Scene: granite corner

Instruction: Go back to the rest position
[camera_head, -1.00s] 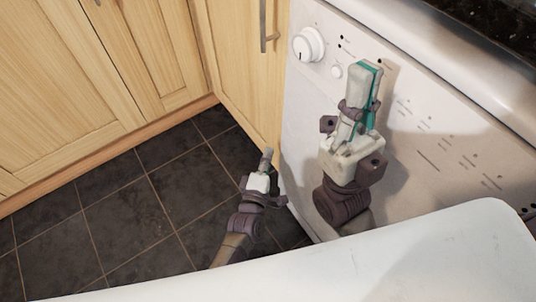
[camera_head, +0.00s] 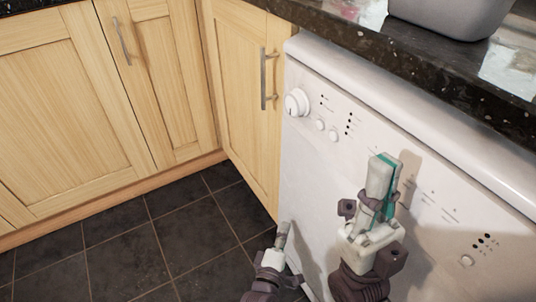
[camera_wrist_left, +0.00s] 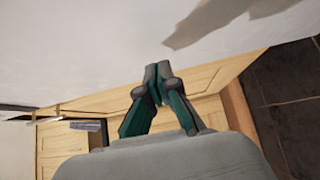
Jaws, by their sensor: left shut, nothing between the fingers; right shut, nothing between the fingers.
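My left gripper (camera_head: 283,234) is low in the head view, in front of the lower left part of the white appliance. It is shut and empty, and the left wrist view shows its fingertips (camera_wrist_left: 158,72) together with nothing between them. My right gripper (camera_head: 385,165) is further to the right, pointing up in front of the appliance's front panel. It is shut and holds nothing. The lower parts of both arms run out of the bottom of the head view.
The white appliance (camera_head: 330,170) with a round knob (camera_head: 297,102) stands close behind both grippers. Wooden cabinets (camera_head: 75,90) line the left and corner. A dark countertop (camera_head: 430,65) carries a grey container (camera_head: 450,15). The dark tiled floor (camera_head: 125,255) is clear at the left.

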